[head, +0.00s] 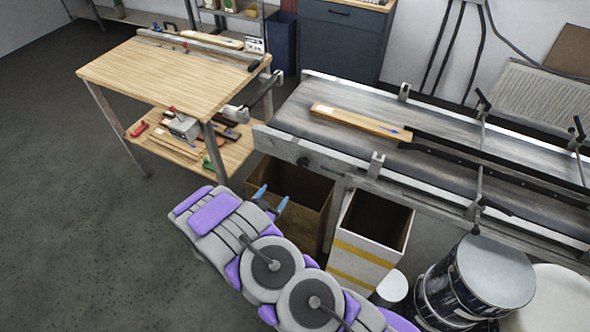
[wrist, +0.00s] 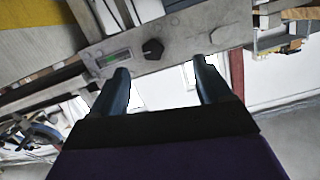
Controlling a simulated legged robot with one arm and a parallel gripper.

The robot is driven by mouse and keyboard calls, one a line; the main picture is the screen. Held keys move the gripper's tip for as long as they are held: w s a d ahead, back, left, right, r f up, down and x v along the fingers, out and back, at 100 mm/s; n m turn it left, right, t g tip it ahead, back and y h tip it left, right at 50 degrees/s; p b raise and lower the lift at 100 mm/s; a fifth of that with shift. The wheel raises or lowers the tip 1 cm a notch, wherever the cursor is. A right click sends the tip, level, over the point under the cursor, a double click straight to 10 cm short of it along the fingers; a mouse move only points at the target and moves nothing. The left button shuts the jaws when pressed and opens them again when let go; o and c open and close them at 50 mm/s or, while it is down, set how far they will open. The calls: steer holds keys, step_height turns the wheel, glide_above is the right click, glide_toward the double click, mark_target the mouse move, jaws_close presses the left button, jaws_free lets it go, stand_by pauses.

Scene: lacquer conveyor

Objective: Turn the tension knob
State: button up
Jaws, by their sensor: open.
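The tension knob (wrist: 152,48) is a small black knob on a grey metal plate in the wrist view. A gauge with a green strip (wrist: 115,58) sits to its left on the same plate. In the head view a small dark knob (head: 303,161) shows on the near side rail of the conveyor (head: 330,168). My gripper (head: 270,199) is open and empty, below and left of that knob in the picture. In the wrist view my gripper (wrist: 161,68) has its blue fingers spread wide, with the knob between and beyond them, apart from both.
A brown open box (head: 290,193) and a white box with yellow stripes (head: 370,235) stand below the conveyor near my arm. Blue drums (head: 480,280) stand at the lower right. A wooden workbench (head: 170,72) is at the left. The floor at the lower left is clear.

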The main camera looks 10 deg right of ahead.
steer(key=s+t+h, duration=0.1)
steer(key=s, duration=0.1)
steer(key=b, duration=0.3)
glide_toward(301, 165)
steer(key=shift+n+t+h, duration=0.3)
steer(key=shift+t, duration=0.1)
steer(key=x, duration=0.5)
steer(key=f+x, duration=0.1)
steer(key=x, duration=0.2)
steer(key=shift+w+d, duration=0.15)
steer(key=shift+d, duration=0.05)
steer(key=c, duration=1)
steer(key=shift+r, duration=0.15)
steer(key=shift+c, duration=0.2)
